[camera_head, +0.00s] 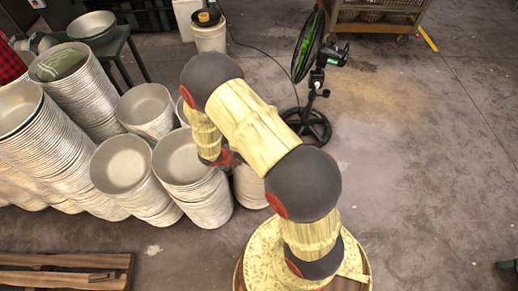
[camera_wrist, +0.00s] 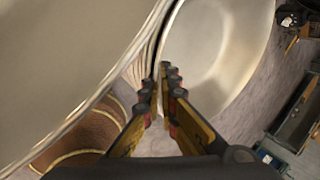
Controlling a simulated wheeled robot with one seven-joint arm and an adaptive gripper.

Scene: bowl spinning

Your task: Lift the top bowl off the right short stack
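The right short stack (camera_head: 205,205) of nested pale metal bowls stands at the front of the group, its top bowl (camera_head: 180,162) upright with the inside showing. My gripper (camera_head: 226,158) is at the right rim of this bowl, pointing down, partly hidden by my arm. In the wrist view my gripper (camera_wrist: 168,72) has its fingertips close together, beside the near rim of a bowl (camera_wrist: 215,50). Another large bowl surface (camera_wrist: 70,60) fills the left. Whether a rim lies between the fingertips is unclear.
A left short stack (camera_head: 122,165) stands close by, with taller stacks (camera_head: 30,130) further left. Another stack (camera_head: 250,190) is partly hidden behind my arm. A black fan on a stand (camera_head: 308,60) is behind; a wooden pallet (camera_head: 65,272) lies front left. Floor at right is clear.

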